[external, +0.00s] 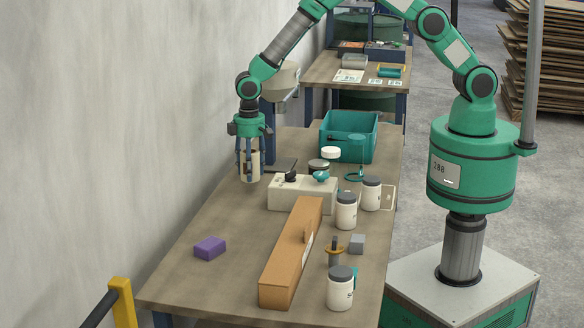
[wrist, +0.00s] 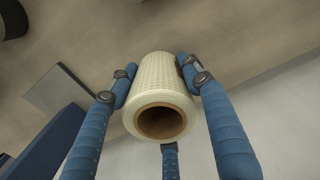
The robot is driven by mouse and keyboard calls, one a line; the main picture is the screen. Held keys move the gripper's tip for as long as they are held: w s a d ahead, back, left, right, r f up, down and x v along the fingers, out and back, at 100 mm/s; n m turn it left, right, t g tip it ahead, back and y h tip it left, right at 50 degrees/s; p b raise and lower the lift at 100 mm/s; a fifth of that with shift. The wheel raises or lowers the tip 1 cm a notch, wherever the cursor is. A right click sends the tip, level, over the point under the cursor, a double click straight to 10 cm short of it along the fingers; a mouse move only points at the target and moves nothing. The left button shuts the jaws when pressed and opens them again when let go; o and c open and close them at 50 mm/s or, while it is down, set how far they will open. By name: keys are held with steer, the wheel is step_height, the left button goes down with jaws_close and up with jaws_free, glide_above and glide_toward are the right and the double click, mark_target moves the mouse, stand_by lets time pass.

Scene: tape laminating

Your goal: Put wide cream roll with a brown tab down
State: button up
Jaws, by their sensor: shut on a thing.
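The wide cream roll (external: 249,167) is held upright in my gripper (external: 249,165) at the far left side of the table, near the wall. In the wrist view the cream roll (wrist: 158,108) shows its open brown core end toward the camera. The fingers of my gripper (wrist: 160,75) close around it from both sides, with another finger below. The brown tab cannot be made out. Whether the roll's lower end touches the table (external: 185,280) is not clear.
A dark flat plate (external: 281,165) lies just right of the roll. A cream box (external: 302,193), a long orange-brown box (external: 291,252), white jars (external: 346,211) and a teal bin (external: 348,137) stand farther right. A purple block (external: 209,248) lies at front left. Table between it and the roll is clear.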

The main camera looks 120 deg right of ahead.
mark_target(251, 190)
steer(key=shift+f, duration=0.1)
steer(key=shift+f+b, duration=0.55)
steer(key=shift+f, duration=1.1)
steer(key=shift+f, duration=0.15)
steer(key=o, duration=1.2)
step_height(251, 190, up, 12)
steer(key=p, duration=0.2)
steer(key=shift+p, duration=0.4)
steer(key=shift+r, duration=0.25)
